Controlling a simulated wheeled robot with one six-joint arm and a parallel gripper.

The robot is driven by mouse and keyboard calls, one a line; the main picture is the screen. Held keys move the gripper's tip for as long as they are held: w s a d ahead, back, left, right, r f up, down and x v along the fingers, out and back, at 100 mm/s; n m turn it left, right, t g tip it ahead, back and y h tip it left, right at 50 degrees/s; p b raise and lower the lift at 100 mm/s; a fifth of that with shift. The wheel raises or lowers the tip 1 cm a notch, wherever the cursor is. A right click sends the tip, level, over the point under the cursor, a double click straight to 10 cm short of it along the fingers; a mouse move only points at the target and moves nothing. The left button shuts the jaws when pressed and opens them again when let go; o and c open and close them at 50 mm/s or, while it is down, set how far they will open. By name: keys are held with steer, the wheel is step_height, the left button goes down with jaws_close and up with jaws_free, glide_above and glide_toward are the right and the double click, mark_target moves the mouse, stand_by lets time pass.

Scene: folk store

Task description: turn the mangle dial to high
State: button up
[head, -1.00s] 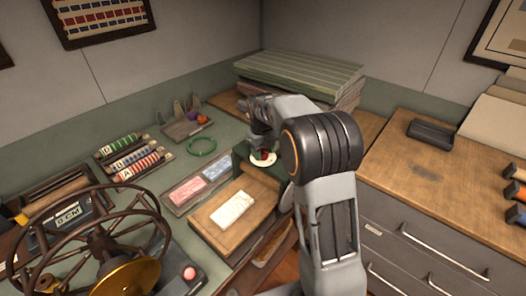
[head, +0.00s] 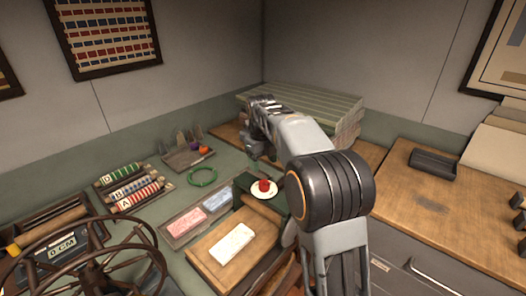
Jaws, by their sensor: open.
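The mangle (head: 244,184) is a dark green housing with a wooden roller in front, near the picture's middle. On its top is the dial, a red knob (head: 264,185) on a pale round plate (head: 265,195). The knob's setting is too small to read. My gripper (head: 256,153) is above and behind the dial in the picture, apart from it. It is open, with nothing seen between its fingers. The fingertips are small and partly hidden by my arm.
A board with a folded white cloth (head: 231,243) lies in front of the mangle. Stacked green boards (head: 335,107) stand behind; a wooden counter (head: 400,190) is right.

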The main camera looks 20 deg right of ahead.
steer(key=shift+r, duration=2.2)
